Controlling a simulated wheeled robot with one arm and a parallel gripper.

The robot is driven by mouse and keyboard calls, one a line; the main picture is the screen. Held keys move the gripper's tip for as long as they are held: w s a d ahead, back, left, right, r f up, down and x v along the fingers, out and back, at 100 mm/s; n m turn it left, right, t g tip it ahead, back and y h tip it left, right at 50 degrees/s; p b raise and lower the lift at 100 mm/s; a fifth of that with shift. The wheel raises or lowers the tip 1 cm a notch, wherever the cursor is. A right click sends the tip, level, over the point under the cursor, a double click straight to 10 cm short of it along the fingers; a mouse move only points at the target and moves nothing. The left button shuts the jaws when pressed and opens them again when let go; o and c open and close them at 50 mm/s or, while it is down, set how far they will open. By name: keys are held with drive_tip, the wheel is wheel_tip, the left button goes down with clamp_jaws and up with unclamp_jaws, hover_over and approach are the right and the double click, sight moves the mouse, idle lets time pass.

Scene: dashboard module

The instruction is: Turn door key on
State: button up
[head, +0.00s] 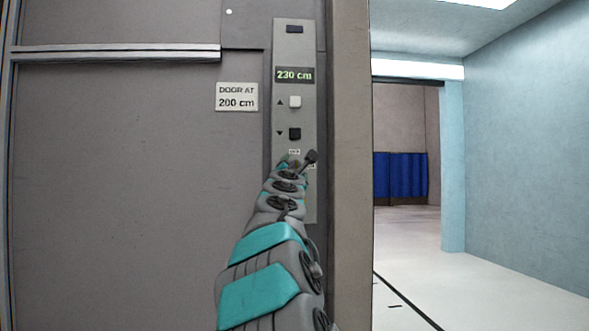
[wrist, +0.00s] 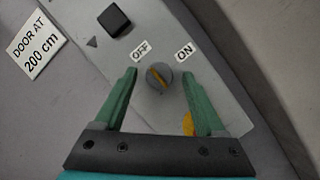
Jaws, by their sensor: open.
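The door key is a round grey knob (wrist: 158,79) with an orange bar across its face, on the grey control panel (wrist: 225,95). The bar slants up and left, toward the OFF label (wrist: 141,51); the ON label (wrist: 185,52) is up and right of the knob. My gripper (wrist: 160,73) is open, its green fingers on either side of the knob with a gap on both sides. Whether the fingertips reach the knob's depth is hard to tell. In the head view my arm hides the knob at the panel (head: 282,60).
The panel has a display (head: 294,75) reading 230 cm, a white up button (head: 295,102) and a black down button (head: 295,134), which is also near the gripper in the wrist view (wrist: 114,19). A sign (head: 237,97) reads DOOR AT 200 cm. A corridor opens right.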

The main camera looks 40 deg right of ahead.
clamp_jaws()
idle(0.5)
drive_tip(key=shift+w+m, duration=0.1)
drive_tip(key=shift+m, duration=0.2)
drive_tip(key=m+p, duration=0.1)
drive_tip(key=m+g+p, duration=0.1)
drive_tip(key=m, duration=0.1)
drive_tip(key=shift+a+r, duration=0.2)
drive_tip(key=m+g+p, duration=0.2)
drive_tip(key=m, duration=0.3)
drive_tip(key=shift+w+r, duration=0.1)
drive_tip(key=shift+r, duration=0.05)
drive_tip(key=m+g+y+p, duration=0.1)
drive_tip(key=m, duration=0.3)
drive_tip(key=shift+r+m+p, duration=0.15)
drive_tip(key=shift+m+p, duration=0.15)
drive_tip(key=m+y+p, duration=0.1)
drive_tip(key=m+y, duration=0.1)
drive_tip(key=m, duration=0.2)
drive_tip(key=shift+d+m+g, duration=0.1)
drive_tip(key=shift+m+g, duration=0.3)
